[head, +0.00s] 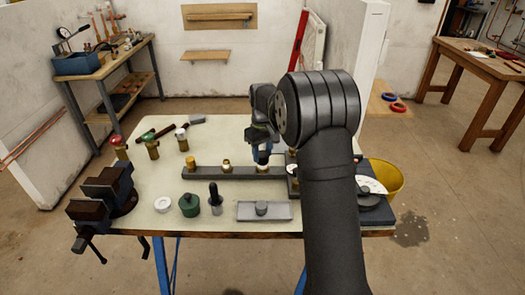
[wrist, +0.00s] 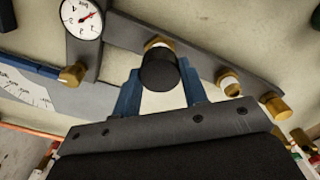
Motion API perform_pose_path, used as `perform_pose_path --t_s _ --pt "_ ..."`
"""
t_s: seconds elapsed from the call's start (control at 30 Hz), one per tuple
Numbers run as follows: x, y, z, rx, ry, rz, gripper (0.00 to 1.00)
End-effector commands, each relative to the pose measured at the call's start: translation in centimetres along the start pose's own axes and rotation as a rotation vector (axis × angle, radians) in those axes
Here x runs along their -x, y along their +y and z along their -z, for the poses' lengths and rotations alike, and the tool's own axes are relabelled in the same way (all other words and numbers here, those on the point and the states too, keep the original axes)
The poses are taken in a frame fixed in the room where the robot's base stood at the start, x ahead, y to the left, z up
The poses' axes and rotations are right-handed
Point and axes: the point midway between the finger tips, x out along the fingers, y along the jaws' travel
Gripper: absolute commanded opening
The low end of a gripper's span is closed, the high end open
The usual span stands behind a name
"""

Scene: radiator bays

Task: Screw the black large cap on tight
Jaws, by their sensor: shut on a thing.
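The black large cap (wrist: 158,72) is between the two blue fingers of my gripper (wrist: 159,92) in the wrist view. My gripper is shut on its sides. A brass fitting (wrist: 156,42) on the grey bar shows just beyond the cap, in line with it. The cap hides most of this fitting, so I cannot tell how far the cap is on. In the head view my gripper (head: 262,158) points down over the third fitting from the left on the bar (head: 222,173).
A brass-capped fitting (head: 191,162) and a bare one (head: 227,165) stand left along the bar. A pressure gauge (wrist: 82,18) is close by. In front are a white ring (head: 163,204), green pot (head: 189,206) and grey tray (head: 279,212). A vise (head: 105,193) is at the left edge.

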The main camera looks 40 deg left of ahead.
Motion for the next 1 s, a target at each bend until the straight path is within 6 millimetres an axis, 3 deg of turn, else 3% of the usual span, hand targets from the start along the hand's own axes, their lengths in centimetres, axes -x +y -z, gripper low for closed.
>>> perform_pose_path --t_s 0.67,0.7,0.8,1.0 --pt "-0.84 0.01 0.01 0.000 0.001 0.000 0.16" --pt "-0.84 0.01 0.01 0.000 0.001 0.000 0.43" --pt "-0.85 0.00 0.01 0.000 0.001 0.000 0.63" --pt "-0.85 0.01 0.00 0.000 0.001 0.000 0.65"
